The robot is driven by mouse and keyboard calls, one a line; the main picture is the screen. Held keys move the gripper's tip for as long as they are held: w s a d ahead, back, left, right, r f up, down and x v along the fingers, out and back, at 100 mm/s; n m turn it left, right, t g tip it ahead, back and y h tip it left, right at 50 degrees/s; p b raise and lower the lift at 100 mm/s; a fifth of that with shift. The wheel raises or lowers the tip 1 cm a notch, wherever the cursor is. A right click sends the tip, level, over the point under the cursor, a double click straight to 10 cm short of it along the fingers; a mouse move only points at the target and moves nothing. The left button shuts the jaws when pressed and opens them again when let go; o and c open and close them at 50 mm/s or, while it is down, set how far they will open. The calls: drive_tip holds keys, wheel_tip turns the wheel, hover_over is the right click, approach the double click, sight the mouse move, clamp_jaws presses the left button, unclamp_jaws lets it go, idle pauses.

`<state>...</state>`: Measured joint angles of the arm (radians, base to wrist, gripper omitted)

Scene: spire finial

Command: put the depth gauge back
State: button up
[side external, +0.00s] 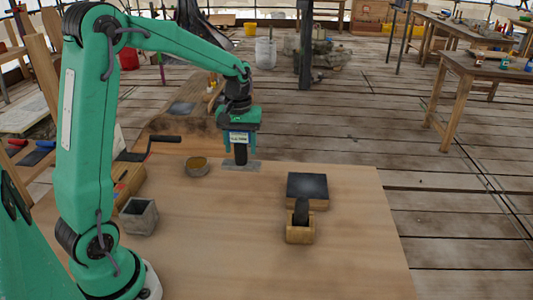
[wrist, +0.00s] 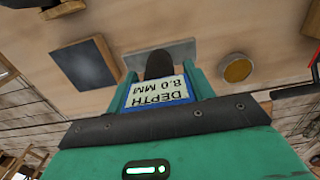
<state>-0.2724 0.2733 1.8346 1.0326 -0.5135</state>
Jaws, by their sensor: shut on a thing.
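The depth gauge (side external: 239,137) has a blue and white body and a dark round lower end. In the wrist view its label (wrist: 160,94) reads "DEPTH 8.0 MM", upside down. My gripper (side external: 240,142) is shut on it, with green fingers on both sides, also in the wrist view (wrist: 158,88). The gauge hangs upright over a flat grey plate (side external: 254,166), which shows behind its tip in the wrist view (wrist: 184,50). I cannot tell whether the tip touches the plate.
A wooden block (side external: 300,235) holds a dark upright cylinder (side external: 301,210). Behind it lies a dark square slab (side external: 308,186), also in the wrist view (wrist: 85,65). A round dish (side external: 196,166) and a grey square cup (side external: 138,215) stand left. The front middle of the table is clear.

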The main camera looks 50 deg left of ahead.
drive_tip(key=shift+w+a+f, duration=0.15)
drive_tip(key=shift+a+f, duration=2.5)
drive_tip(key=shift+a, duration=0.05)
drive_tip(key=shift+w+a+f, duration=0.15)
drive_tip(key=shift+a+f, duration=2.45)
drive_tip(key=shift+a, duration=0.1)
drive_tip(key=shift+f, duration=0.15)
drive_tip(key=o, duration=1.2)
drive_tip(key=shift+c, duration=0.2)
wheel_tip(320, 180, up, 12)
drive_tip(key=shift+d+r, duration=0.1)
drive_tip(key=shift+r, duration=0.1)
